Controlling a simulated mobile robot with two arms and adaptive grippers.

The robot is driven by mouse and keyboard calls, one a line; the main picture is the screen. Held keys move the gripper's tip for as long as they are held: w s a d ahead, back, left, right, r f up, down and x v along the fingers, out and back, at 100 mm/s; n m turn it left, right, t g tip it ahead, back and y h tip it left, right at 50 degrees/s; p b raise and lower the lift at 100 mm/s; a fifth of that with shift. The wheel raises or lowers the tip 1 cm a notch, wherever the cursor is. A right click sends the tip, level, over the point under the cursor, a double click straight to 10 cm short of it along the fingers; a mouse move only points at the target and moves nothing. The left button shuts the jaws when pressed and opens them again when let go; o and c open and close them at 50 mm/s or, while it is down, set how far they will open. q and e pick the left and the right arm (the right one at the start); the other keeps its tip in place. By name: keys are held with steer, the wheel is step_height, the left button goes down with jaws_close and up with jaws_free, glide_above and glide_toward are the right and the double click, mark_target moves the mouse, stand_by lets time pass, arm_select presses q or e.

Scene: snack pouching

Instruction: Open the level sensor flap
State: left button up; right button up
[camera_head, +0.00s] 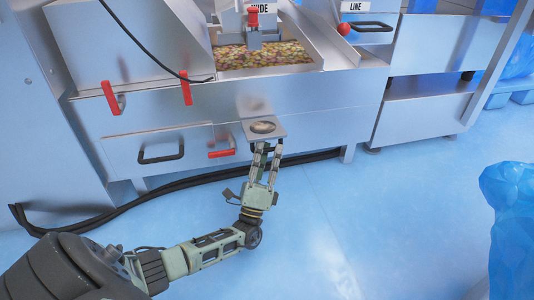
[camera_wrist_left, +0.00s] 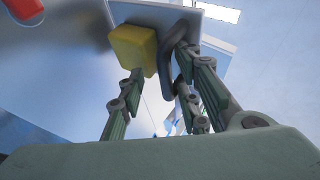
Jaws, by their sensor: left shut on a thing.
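The level sensor flap (camera_head: 278,133) looks like a small metal plate with a round, ringed part, at the front of the machine in the head view. My left gripper (camera_head: 266,148) reaches up to its lower edge, and its fingers are close together there. In the left wrist view, a yellow block (camera_wrist_left: 133,48) and a dark looped handle (camera_wrist_left: 168,58) lie between the fingertips (camera_wrist_left: 158,66), under a grey plate (camera_wrist_left: 150,12). The gripper is shut on this part of the flap; the exact contact is partly hidden. My right gripper is not in view.
A drawer with a black handle (camera_head: 161,153) and a red latch (camera_head: 222,153) is left of the flap. A tray of colourful snacks (camera_head: 262,56) is above. Black cables (camera_head: 110,213) run along the floor.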

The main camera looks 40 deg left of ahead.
arm_select(q)
steer(key=shift+w+a+r, duration=0.15)
steer(key=shift+a+r, duration=0.1)
steer(key=shift+a, duration=0.1)
steer(key=s+d+f, duration=0.2)
steer(key=s, duration=0.5)
steer(key=s+d+f, duration=0.2)
steer(key=s+d, duration=0.1)
steer(key=s, duration=0.5)
